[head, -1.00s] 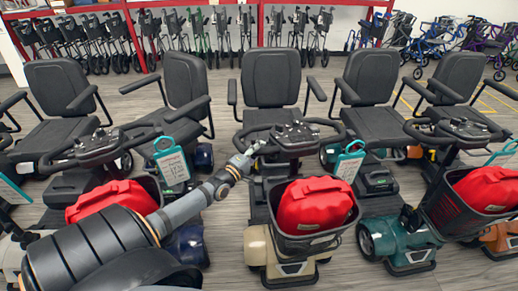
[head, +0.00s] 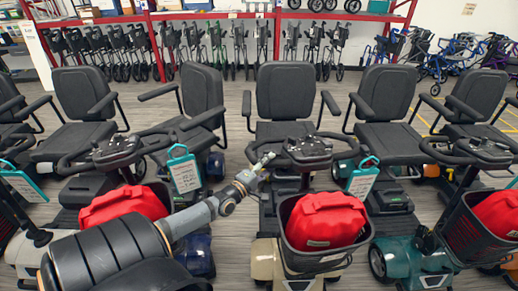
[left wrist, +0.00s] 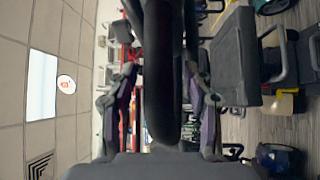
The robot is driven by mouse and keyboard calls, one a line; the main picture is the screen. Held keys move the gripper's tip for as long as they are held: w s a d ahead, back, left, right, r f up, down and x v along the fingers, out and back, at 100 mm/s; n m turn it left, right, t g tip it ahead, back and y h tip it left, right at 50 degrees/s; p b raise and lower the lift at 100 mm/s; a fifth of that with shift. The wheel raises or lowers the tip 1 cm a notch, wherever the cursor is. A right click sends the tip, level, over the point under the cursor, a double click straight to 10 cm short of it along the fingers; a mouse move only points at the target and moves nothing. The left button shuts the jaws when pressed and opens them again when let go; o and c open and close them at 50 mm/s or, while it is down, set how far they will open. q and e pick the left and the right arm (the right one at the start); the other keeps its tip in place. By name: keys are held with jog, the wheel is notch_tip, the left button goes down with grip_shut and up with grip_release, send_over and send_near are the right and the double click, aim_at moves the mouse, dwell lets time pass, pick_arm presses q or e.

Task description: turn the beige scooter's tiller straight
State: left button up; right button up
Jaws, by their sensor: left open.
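The beige scooter (head: 264,259) stands in the middle of the head view, with a black seat behind. Its tiller (head: 309,147) has a dark console and looped handlebars. The front basket holding a red bag (head: 325,220) sits a little right of the seat's centre line. My left gripper (head: 264,159) is at the left handlebar loop. In the left wrist view my left gripper (left wrist: 161,75) is open, with a finger on either side of a thick dark bar (left wrist: 163,60). I cannot tell whether the fingers touch it. My right gripper is not in view.
A scooter with a red bag (head: 124,206) stands close on the left, partly behind my left arm. A teal scooter (head: 400,258) stands close on the right. Teal-framed tags (head: 184,174) hang between them. Folded walkers (head: 130,50) line the back under a red rack.

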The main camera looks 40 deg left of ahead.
pick_arm(q)
jog(key=s, duration=1)
jog(key=shift+f, duration=0.25)
